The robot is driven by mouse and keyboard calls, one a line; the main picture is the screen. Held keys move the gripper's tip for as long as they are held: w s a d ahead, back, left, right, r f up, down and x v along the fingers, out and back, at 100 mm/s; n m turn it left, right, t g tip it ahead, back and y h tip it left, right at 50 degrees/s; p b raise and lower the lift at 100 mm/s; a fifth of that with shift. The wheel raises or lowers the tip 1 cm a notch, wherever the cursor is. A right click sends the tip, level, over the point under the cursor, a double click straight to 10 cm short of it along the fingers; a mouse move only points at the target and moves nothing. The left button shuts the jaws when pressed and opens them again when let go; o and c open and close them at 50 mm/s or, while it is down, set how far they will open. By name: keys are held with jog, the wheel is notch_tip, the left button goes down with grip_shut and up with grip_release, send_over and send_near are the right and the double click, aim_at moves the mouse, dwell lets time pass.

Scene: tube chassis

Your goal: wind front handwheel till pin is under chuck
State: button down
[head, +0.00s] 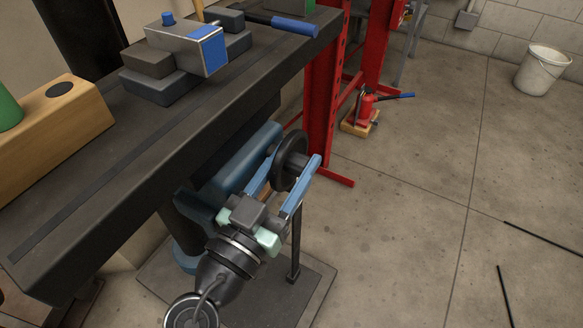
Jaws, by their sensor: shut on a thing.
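The front handwheel (291,150) is a dark round wheel on the blue machine body (237,165), below the front edge of the dark table (215,101). My gripper (294,163) reaches up to it from below, with one blue finger on each side of the wheel. It is shut on the wheel; the exact contact is partly hidden by the fingers. A grey block with a blue face (189,46) sits clamped on the table, with a small blue peg (168,19) on top. I cannot tell which thing is the pin. The chuck is not in view.
A wooden block (60,125) with a dark hole lies on the table's left. A red press frame (324,95) stands close behind the wheel, with a red jack (366,108) beyond it. The floor to the right is mostly clear.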

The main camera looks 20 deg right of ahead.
jog(key=shift+s+d, duration=0.2)
jog(key=shift+d, duration=0.2)
jog(key=shift+c, duration=2.2)
grip_release()
jog(key=shift+a, duration=0.1)
jog(key=shift+s+a+f, duration=0.1)
jog(key=shift+s+a, duration=0.1)
jog(key=shift+a, duration=0.3)
jog(key=p+v, duration=0.1)
jog(key=v, duration=1.1)
